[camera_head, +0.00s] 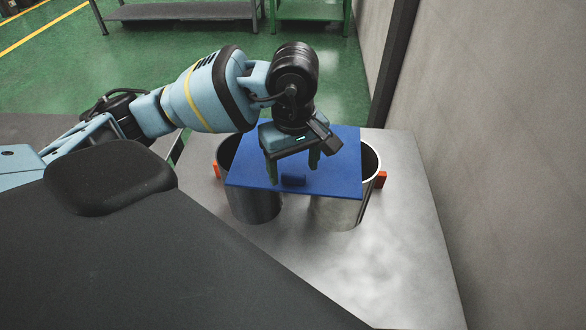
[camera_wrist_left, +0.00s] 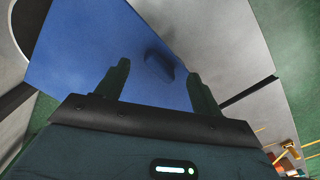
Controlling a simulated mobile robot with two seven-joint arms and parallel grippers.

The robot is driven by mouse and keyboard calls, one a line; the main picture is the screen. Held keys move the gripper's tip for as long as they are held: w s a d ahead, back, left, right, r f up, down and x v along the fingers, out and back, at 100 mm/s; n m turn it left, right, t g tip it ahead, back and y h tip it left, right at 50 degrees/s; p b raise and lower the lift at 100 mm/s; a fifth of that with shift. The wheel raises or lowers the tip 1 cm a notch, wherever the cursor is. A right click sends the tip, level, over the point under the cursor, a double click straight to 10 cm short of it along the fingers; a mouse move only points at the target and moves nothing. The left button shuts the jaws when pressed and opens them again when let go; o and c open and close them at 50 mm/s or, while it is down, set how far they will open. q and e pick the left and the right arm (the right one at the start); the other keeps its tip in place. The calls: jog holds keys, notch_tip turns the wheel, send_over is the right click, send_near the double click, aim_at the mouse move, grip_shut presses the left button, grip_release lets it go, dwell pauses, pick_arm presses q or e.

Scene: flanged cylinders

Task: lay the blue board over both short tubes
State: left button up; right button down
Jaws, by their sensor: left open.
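The blue board (camera_head: 335,165) lies across the tops of both short tubes in the head view. The left tube (camera_head: 255,207) and the right tube (camera_head: 336,214) are metal cylinders standing upright on the table, each with part of its open mouth showing beside the board. A small blue block-like handle (camera_head: 293,181) stands up from the board near its front edge. My left gripper (camera_head: 293,172) is open above the board, with its fingers apart and nothing between them. In the left wrist view the board (camera_wrist_left: 85,55) and its handle (camera_wrist_left: 159,66) show beyond the spread fingers.
The grey metal table (camera_head: 405,240) has free room in front and on the right. Orange tabs (camera_head: 380,179) stick out at the tubes' outer sides. A grey wall (camera_head: 500,130) rises close on the right. A grey bench (camera_head: 185,12) stands far back.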

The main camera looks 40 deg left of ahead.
pick_arm(q)
notch_tip(320, 180, up, 10)
jog(key=shift+r+p, duration=0.25)
jog(key=shift+p, duration=0.2)
dwell(0.4)
